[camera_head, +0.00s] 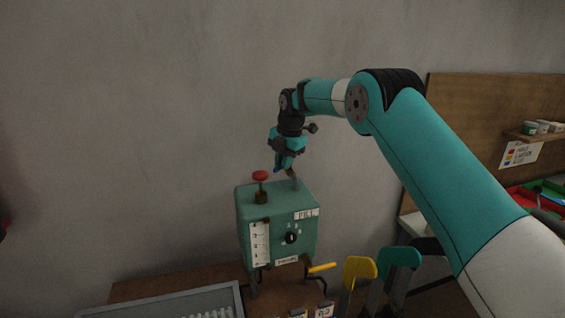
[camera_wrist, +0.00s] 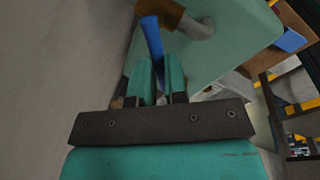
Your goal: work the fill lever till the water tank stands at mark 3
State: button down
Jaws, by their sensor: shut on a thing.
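The green water tank (camera_head: 250,222) stands on legs on a brown bench, with a "FILL" label (camera_head: 306,213) at its top right. A white gauge strip with marks (camera_head: 259,243) is on its front; the water level is too small to read.
A red knob on a brown base (camera_head: 260,176) stands on the tank top, left of the lever. A black dial (camera_head: 291,238) is on the front. A grey tray (camera_head: 165,303) lies in front at left; yellow (camera_head: 360,268) and teal (camera_head: 400,257) upright pieces stand at right.

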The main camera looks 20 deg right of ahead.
dwell(0.3)
jog(key=c, duration=1.1)
grip_release()
jog(key=shift+c, duration=0.2)
jog(key=shift+r, duration=0.1)
notch_tip(320, 180, up, 17)
jog(key=s+d+p, duration=0.2)
jog(key=s+p, duration=0.1)
jog(key=p, duration=0.1)
